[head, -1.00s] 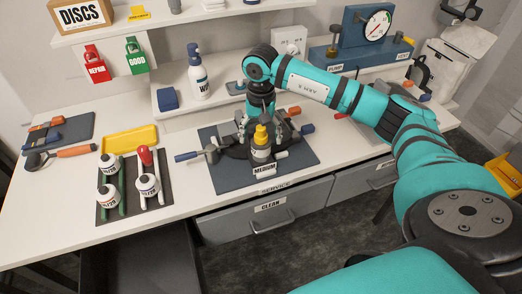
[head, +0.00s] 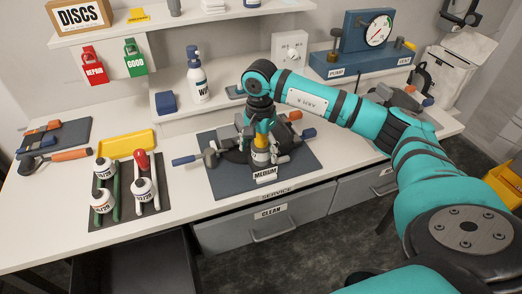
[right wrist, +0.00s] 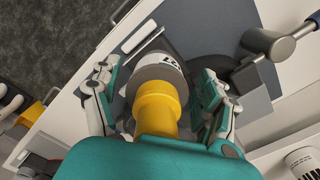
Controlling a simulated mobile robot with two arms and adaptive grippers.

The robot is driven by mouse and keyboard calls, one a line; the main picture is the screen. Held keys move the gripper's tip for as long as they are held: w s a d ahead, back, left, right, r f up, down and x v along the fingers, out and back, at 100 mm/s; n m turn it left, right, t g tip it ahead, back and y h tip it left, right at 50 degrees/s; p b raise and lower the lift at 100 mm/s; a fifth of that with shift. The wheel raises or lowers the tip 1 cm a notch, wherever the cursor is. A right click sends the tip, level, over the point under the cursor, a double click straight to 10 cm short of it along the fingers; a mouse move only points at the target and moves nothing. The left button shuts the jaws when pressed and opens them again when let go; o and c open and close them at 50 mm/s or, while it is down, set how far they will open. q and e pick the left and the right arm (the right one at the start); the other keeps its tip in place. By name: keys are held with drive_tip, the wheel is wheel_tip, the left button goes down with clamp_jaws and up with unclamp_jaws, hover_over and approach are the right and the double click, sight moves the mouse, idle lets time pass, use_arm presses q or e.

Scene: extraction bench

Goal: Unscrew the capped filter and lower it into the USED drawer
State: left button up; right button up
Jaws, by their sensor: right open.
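The capped filter (head: 261,157) stands upright in a dark fixture on the mat, behind the MEDIUM label (head: 265,174). Its yellow cap (right wrist: 158,108) and pale labelled body show in the right wrist view. My right gripper (head: 262,143) points down over it, open, with one finger on either side of the filter. I cannot tell whether either finger touches it. An open dark drawer (head: 140,268) is at the lower left; no USED label is readable. My left gripper is not in view.
A blue-handled tool (head: 187,160) projects left from the fixture. Several filter bottles and a red-topped piece (head: 141,161) stand on a dark mat at left, beside a yellow tray (head: 126,147). The CLEAN drawer (head: 225,235) is shut below the bench.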

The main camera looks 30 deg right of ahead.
drive_tip(key=m, duration=0.3)
drive_tip(key=shift+d+m, duration=0.2)
drive_tip(key=shift+m, duration=0.1)
drive_tip(key=m, duration=0.3)
drive_tip(key=shift+d, duration=0.15)
drive_tip(key=m, duration=0.3)
